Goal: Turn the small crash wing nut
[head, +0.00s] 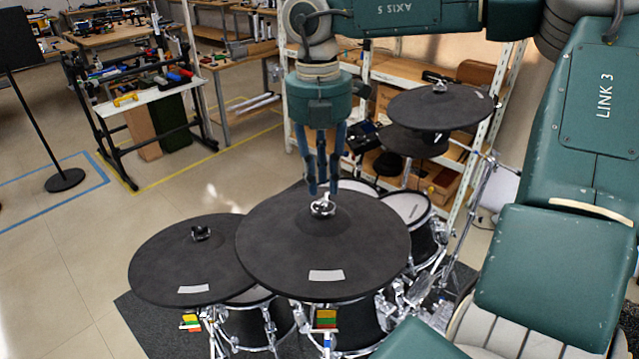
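Several black mesh cymbal pads stand in a drum kit. The large middle pad (372,250) has a silver wing nut (322,208) at its centre. My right gripper (322,191) points straight down over this nut, with blue fingers and its tips at or just above it. Gaps show between the fingers, but I cannot tell whether they grip the nut. The left pad (165,262) has a dark wing nut (200,232). The back right pad (470,108) has a small silver nut (440,87). I cannot tell which pad is the small crash. My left gripper is not in view.
Drums (408,207) and chrome stands crowd the space under the pads. A lower black pad (412,142) sits below the back right one. White-framed shelves (385,70) stand close behind. Open floor (70,240) lies to the left, with a black stand (65,180).

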